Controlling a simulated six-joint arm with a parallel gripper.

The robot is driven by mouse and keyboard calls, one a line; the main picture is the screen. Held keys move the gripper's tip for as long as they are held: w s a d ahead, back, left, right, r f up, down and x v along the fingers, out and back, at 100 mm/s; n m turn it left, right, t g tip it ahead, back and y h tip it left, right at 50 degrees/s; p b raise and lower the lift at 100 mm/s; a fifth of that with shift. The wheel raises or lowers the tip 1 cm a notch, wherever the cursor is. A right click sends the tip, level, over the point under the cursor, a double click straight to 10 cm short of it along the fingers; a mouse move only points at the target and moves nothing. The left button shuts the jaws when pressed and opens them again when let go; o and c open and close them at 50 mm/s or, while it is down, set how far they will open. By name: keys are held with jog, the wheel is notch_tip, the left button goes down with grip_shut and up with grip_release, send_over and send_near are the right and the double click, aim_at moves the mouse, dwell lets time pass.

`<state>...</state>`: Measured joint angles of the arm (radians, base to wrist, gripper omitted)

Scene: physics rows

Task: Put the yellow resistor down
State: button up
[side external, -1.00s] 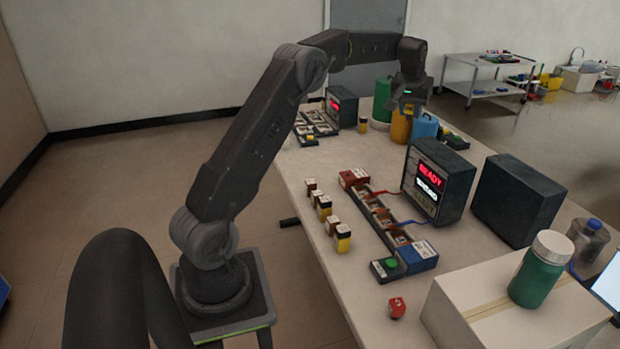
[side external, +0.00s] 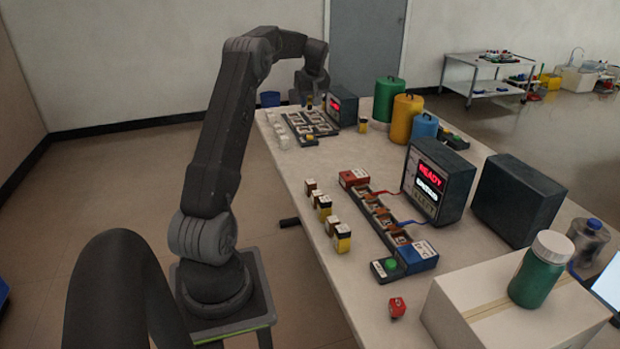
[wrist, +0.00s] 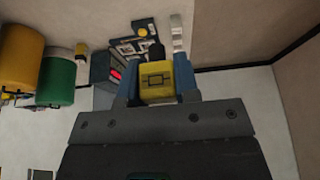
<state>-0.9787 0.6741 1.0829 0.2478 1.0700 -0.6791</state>
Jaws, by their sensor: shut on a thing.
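My gripper (side external: 311,98) hangs at the far end of the table, above a dark slotted board (side external: 306,127). In the wrist view, its blue-sided fingers are shut on the yellow resistor (wrist: 157,90), a yellow block with a dark circuit symbol on its face. In the side view the held resistor is tiny and mostly hidden by the gripper. The board also shows beyond the resistor in the wrist view (wrist: 128,46).
A display box (side external: 341,106) stands right of the board, with a yellow-and-white block (side external: 363,125) nearby. Green (side external: 388,97), yellow (side external: 405,119) and blue (side external: 424,132) canisters stand farther right. Several small blocks (side external: 332,225) line the near table by a circuit strip (side external: 378,215).

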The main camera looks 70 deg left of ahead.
aim_at(308, 174)
notch_tip(308, 174, down, 25)
jog(key=shift+r, duration=0.15)
dwell(0.4)
jog(key=o, duration=0.9)
